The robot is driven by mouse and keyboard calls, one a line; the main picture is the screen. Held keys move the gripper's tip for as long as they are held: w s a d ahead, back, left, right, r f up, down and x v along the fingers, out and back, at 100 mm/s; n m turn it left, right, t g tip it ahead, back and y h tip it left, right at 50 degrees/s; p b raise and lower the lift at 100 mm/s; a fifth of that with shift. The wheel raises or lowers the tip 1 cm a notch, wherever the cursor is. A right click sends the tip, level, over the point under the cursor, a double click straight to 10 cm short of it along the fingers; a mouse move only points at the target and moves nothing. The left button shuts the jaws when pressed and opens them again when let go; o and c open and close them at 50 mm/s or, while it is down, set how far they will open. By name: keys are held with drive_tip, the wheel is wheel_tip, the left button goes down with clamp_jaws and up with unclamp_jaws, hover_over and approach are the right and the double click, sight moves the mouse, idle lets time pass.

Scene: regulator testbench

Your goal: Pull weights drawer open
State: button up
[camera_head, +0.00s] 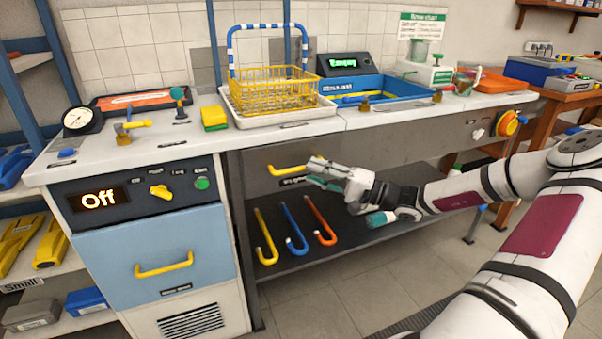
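A grey drawer front (258,186) under the worktop appears closed. It has a yellow bar handle (287,171) and a small label below it, partly hidden and too small to read surely. My gripper (352,199) is just right of this handle, with its two teal-padded fingers spread apart and nothing seen between them. The upper finger overlaps the handle's right end in the picture. I cannot tell whether it touches.
Yellow, blue and orange hooks (295,230) lie on the dark lower shelf. A yellow basket (275,92) stands on the worktop. Open floor lies in front.

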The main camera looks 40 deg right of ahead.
sight(302, 168)
drive_tip(key=shift+b+x, duration=0.45)
drive_tip(key=shift+x, duration=1.8)
clamp_jaws()
